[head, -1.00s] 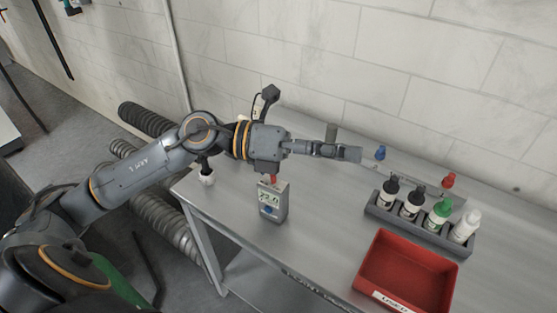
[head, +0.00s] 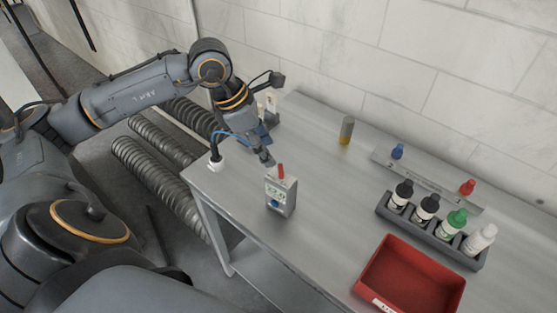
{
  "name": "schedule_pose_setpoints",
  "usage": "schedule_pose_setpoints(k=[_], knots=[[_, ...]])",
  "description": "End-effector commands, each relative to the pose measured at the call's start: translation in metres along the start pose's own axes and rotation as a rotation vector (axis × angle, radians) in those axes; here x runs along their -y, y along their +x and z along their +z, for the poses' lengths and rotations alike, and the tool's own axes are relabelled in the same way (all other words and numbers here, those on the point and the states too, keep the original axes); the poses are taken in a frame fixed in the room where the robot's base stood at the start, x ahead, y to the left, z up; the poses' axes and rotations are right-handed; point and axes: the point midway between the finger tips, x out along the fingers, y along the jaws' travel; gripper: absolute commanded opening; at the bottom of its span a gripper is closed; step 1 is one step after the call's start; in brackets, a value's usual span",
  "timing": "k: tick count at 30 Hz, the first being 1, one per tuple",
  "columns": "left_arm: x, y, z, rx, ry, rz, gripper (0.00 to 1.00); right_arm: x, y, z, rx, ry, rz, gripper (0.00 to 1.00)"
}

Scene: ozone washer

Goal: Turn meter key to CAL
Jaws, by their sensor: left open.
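The meter (head: 282,193) is a small grey box standing upright on the metal table, with a lit display and a blue part on its front face. A red key-like piece (head: 281,171) sticks up from its top. The key's setting and any CAL marking are too small to read. My left gripper (head: 268,158) points down just behind and left of the meter's top, close to the red piece. It is open and holds nothing that I can see; whether it touches the meter cannot be told. My right gripper is not in view.
A yellow-and-grey cylinder (head: 346,131) stands behind the meter. To the right are a rack (head: 431,232) of several bottles, a strip (head: 427,180) with blue and red caps, and a red tray (head: 409,278). Ribbed hoses (head: 150,172) lie left of the table.

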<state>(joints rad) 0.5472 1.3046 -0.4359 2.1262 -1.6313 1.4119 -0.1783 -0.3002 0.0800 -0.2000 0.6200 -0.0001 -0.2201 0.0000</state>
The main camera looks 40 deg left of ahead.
Motion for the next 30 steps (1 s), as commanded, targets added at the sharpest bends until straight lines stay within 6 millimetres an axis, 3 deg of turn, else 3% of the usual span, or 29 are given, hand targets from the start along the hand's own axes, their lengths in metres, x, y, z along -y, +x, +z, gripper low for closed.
schedule_pose_setpoints(k=[6,12,23,30], knots=[[0.001,0.041,0.002,0.001,-0.001,-0.005,0.51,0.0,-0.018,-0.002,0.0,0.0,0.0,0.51],[0.001,0.065,0.001,0.002,0.0,-0.003,0.51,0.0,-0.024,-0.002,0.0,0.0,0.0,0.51],[0.0,0.072,0.001,0.002,0.0,0.0,0.51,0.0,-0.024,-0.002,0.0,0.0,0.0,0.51],[0.0,0.072,0.001,0.002,0.0,-0.001,0.06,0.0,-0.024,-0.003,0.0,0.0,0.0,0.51]])
